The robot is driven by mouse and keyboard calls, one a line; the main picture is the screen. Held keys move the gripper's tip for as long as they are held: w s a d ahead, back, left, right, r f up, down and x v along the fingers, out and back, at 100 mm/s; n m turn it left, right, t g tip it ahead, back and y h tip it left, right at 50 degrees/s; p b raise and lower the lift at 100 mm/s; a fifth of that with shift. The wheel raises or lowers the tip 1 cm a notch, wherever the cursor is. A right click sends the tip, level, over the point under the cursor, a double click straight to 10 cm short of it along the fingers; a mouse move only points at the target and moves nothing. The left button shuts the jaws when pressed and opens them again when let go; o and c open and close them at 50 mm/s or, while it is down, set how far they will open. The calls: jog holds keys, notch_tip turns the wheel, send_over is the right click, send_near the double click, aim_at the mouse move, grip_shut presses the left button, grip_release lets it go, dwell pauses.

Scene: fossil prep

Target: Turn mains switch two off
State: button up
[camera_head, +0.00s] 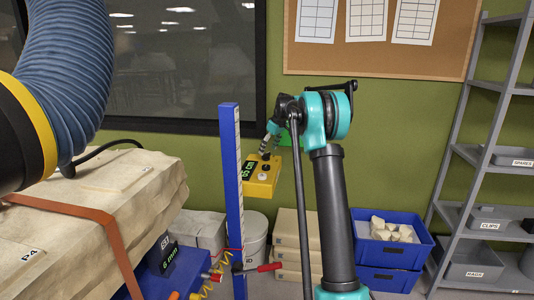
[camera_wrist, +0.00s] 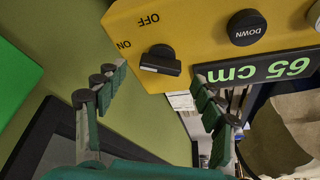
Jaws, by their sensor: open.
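A yellow control box (camera_head: 262,180) hangs beside a blue post in the head view. In the wrist view the yellow box (camera_wrist: 190,22) fills the upper right. It carries a black rotary switch (camera_wrist: 160,60) with OFF and ON lettering, upside down in this view. I cannot see a number two on it, and cannot tell for certain which word it points to. My gripper (camera_wrist: 160,78) is open, its fingers on either side of the switch in the picture; contact is not clear. In the head view my gripper (camera_head: 268,146) is at the box's top.
The box also has a black DOWN button (camera_wrist: 246,27) and a green display (camera_wrist: 262,70) reading 65 cm. The blue post (camera_head: 233,200) stands close beside it. A strapped pale block (camera_head: 105,190) is at left, blue crates (camera_head: 388,252) and grey shelving (camera_head: 490,155) at right.

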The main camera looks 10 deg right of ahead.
aim_at(266, 157)
jog(key=shift+x, duration=1.25)
jog(key=shift+c, duration=0.5)
jog(key=c, duration=1.1)
jog(key=shift+o, duration=0.2)
jog(key=shift+a+m, duration=0.1)
jog(key=shift+m, duration=0.3)
jog(key=m+h, duration=0.1)
jog(key=m, duration=0.1)
jog(key=m+t+h, duration=0.1)
jog(key=m, duration=0.2)
jog(key=shift+a+m, duration=0.15)
jog(key=shift+m, duration=0.15)
jog(key=m+h, duration=0.2)
jog(key=m, duration=0.3)
jog(key=shift+a, duration=0.1)
jog(key=shift+m, duration=0.4)
jog(key=o, duration=1.2)
jog(key=shift+c, duration=0.2)
